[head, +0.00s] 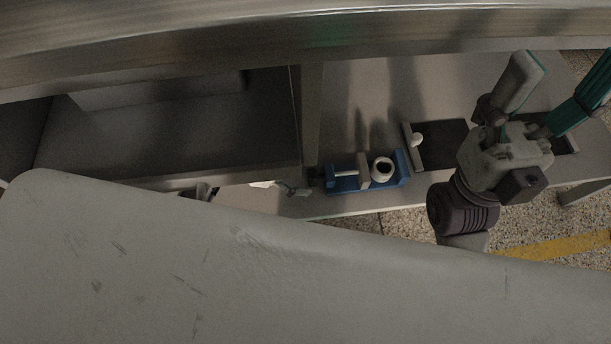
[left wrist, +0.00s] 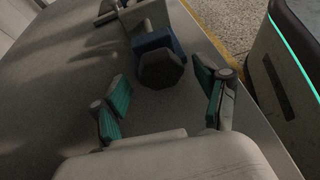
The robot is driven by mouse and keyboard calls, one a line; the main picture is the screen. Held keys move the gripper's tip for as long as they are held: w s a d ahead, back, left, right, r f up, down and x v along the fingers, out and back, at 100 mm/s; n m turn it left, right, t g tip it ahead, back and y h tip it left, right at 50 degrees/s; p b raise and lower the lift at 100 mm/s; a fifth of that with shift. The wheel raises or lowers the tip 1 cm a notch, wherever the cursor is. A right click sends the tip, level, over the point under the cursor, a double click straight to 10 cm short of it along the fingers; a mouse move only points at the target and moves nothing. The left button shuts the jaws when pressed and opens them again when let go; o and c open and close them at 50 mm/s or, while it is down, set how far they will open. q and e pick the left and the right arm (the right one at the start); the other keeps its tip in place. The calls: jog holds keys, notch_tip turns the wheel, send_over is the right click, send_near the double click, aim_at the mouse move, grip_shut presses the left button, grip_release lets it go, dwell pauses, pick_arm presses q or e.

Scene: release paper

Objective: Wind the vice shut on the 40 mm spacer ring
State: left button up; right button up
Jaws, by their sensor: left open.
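The blue vice (head: 345,186) sits near the table's front edge. The pale spacer ring (head: 382,169) stands between its grey sliding jaw (head: 363,166) and the blue end jaw (head: 402,166); I cannot tell whether both jaws touch it. In the left wrist view the vice's dark faceted knob (left wrist: 160,68) lies ahead, between the spread teal-padded fingers of my left gripper (left wrist: 162,88), with no visible contact. My right gripper (head: 553,85) is open and empty, well right of the vice.
A dark square plate (head: 446,145) with a grey bar and pale knob (head: 417,140) lies right of the vice. A large grey surface hides the lower part of the head view. The table's front edge (head: 345,212) runs close to the vice, with speckled floor beyond.

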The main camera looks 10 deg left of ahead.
pick_arm(q)
jog(key=shift+w+d+f, duration=0.1)
jog(key=shift+d+f, duration=0.05)
jog(key=shift+d, duration=0.3)
jog(key=c, duration=1.2)
jog(key=shift+o, duration=0.2)
jog(key=shift+m+t+p, duration=0.6)
jog(key=shift+m+p, duration=0.2)
jog(key=shift+p, duration=0.5)
jog(key=shift+s+d+m+t+y+p, duration=0.15)
jog(key=shift+m+t+y, duration=0.1)
jog(key=shift+m+t, duration=0.4)
jog(key=shift+s+a+m+t+y+p, duration=0.2)
jog(key=shift+m+t, duration=0.25)
jog(key=shift+m, duration=0.4)
jog(key=shift+w, duration=0.1)
jog(key=o, duration=1.2)
jog(key=shift+c, duration=0.2)
